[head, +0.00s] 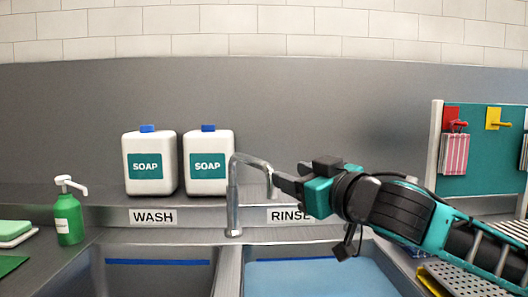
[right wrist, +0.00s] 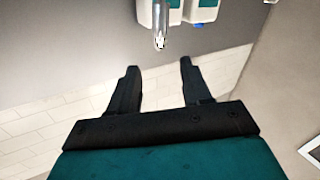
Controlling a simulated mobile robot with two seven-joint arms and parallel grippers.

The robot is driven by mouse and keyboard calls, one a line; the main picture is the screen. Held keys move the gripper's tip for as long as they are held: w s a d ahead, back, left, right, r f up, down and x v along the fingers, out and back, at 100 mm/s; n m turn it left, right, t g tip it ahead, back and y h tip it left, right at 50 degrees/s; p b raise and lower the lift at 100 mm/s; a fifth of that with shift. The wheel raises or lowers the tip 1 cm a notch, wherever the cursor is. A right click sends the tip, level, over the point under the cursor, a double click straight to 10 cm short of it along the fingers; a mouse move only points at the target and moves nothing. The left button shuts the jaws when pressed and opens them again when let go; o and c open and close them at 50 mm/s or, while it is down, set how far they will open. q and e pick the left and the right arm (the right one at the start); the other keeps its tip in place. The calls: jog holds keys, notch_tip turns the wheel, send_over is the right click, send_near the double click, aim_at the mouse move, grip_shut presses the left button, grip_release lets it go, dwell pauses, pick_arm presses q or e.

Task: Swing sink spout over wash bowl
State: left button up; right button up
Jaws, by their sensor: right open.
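The metal sink spout (head: 250,160) rises from its post between the two bowls. It bends right, its end on the rinse bowl's side. The wash bowl (head: 145,280) is at the left, under the WASH label (head: 153,216). My right gripper (head: 277,182) reaches in from the right, its tips at the spout's downturned end in the head view. In the right wrist view my right gripper (right wrist: 158,68) is open and empty. The spout end (right wrist: 160,38) shows just beyond the gap between its fingertips; contact cannot be told. My left gripper is not in view.
The rinse bowl (head: 315,280), with a blue inside, lies under my right arm. Two white soap jugs (head: 150,162) (head: 208,160) stand on the ledge behind. A green pump bottle (head: 68,218) stands left. A teal pegboard (head: 480,150) is at the right.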

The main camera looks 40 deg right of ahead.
aim_at(271, 168)
jog(key=shift+w+p, duration=0.35)
jog(key=shift+w, duration=1.05)
jog(key=shift+w+d+r+p, duration=0.15)
jog(key=shift+w+d+p, duration=0.1)
jog(key=shift+w+p, duration=0.45)
jog(key=shift+w+a+p, duration=0.15)
jog(key=shift+w+p, duration=0.45)
jog(key=shift+w, duration=0.2)
jog(key=w+p, duration=0.1)
jog(key=w, duration=0.2)
jog(key=shift+w, duration=0.3)
jog(key=shift+w+f, duration=0.2)
jog(key=shift+w, duration=0.5)
grip_shut()
